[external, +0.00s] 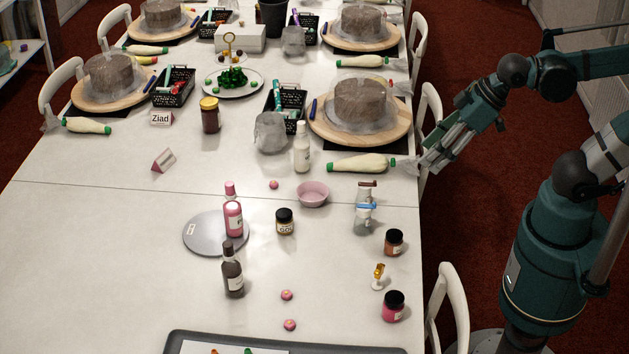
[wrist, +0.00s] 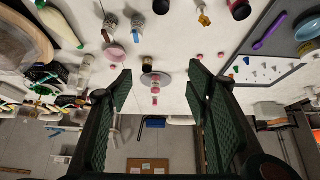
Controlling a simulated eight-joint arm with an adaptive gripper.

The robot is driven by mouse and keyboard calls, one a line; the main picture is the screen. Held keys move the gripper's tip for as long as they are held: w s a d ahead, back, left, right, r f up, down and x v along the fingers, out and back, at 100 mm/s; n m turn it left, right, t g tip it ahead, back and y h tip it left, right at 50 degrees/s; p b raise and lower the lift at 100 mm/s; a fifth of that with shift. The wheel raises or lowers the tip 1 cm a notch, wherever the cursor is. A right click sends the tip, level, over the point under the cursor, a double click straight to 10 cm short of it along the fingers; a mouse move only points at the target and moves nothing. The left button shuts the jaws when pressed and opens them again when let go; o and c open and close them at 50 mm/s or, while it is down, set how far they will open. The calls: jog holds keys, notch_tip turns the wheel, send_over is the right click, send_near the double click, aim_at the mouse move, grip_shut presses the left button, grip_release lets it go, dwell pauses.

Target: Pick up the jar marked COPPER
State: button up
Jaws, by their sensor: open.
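A small dark-lidded jar with reddish-brown contents (external: 394,243) stands upright near the table's right edge. Its colour suits copper, but I cannot read its label. A similar jar with a pale label (external: 285,222) stands near the table's middle, and a dark-lidded pink jar (external: 392,307) stands at the lower right. My gripper (external: 428,163) is over the table's right edge, above and behind the reddish-brown jar in the external view, apart from all the jars. In the wrist view my gripper (wrist: 159,88) has its two green-padded fingers spread with nothing between them.
A pink bowl (external: 313,194), a pink bottle (external: 233,213) and a dark bottle (external: 232,273) stand further left. White chairs line the right edge.

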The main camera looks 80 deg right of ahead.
dwell(0.3)
jog(key=m+g+b, duration=0.2)
jog(key=m+g, duration=0.5)
jog(key=m, duration=1.2)
send_over(395, 234)
notch_tip(395, 234, down, 23)
jog(key=shift+w+d+r, duration=0.1)
jog(key=shift+w+d, duration=0.05)
jog(key=shift+f+m, duration=0.65)
jog(key=shift+m, duration=0.05)
jog(key=shift+f, duration=0.1)
jog(key=shift+f, duration=1.25)
jog(key=shift+f, duration=0.1)
